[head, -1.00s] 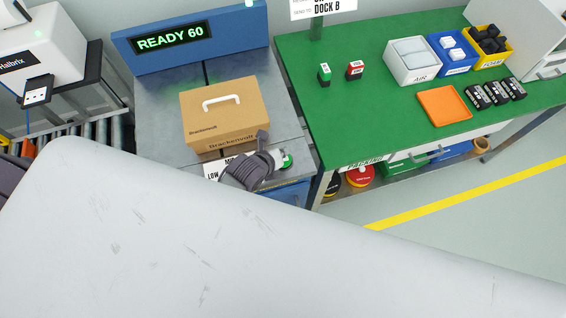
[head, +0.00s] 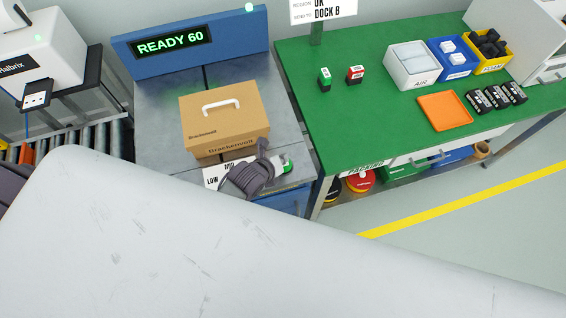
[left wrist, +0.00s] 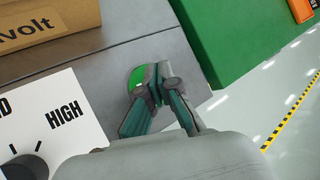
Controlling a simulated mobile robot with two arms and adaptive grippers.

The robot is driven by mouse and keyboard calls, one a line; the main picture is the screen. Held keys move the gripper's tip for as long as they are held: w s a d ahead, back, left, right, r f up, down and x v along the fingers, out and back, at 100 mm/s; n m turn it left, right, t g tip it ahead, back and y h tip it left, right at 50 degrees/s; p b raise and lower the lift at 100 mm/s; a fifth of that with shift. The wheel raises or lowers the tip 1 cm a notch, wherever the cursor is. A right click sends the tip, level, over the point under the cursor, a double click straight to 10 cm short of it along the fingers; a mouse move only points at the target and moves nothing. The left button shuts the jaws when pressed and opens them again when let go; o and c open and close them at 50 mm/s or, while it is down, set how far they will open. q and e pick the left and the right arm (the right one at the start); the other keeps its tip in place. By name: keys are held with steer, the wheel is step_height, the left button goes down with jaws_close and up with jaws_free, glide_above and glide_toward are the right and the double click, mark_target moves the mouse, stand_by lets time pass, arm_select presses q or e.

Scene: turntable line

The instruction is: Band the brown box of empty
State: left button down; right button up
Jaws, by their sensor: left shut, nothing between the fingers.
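The closed brown box (head: 222,122), with a white handle on top and the name Brackenvolt, stands upright on the grey metal bed of the banding machine. No band shows around its visible faces. A corner of the box also shows in the left wrist view (left wrist: 45,22). The machine's blue panel reads READY 60 (head: 170,40). My left gripper (head: 277,163) is in front of the box at the machine's front right. In the left wrist view its shut, empty fingers (left wrist: 158,78) are at a green button (left wrist: 137,82); I cannot tell whether they touch it. My right gripper is out of view.
A LOW-MID-HIGH dial (left wrist: 25,167) sits beside the button. A green packing table (head: 370,110) at right holds bins, an orange tray (head: 445,110) and small dark packs. A printer (head: 40,45) and roller conveyor (head: 85,138) are at left. My pale body hides the foreground.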

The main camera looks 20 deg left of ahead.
arm_select(q)
steer(key=shift+f, duration=0.15)
stand_by(0.5)
steer(key=shift+f, duration=0.3)
steer(key=shift+f+b, duration=0.35)
steer(key=shift+f, duration=0.15)
stand_by(0.6)
steer(key=shift+r, duration=0.1)
steer(key=shift+r+p, duration=0.85)
steer(key=shift+p, duration=0.25)
steer(key=shift+r, duration=0.1)
step_height(320, 180, up, 5)
steer(key=p, duration=0.5)
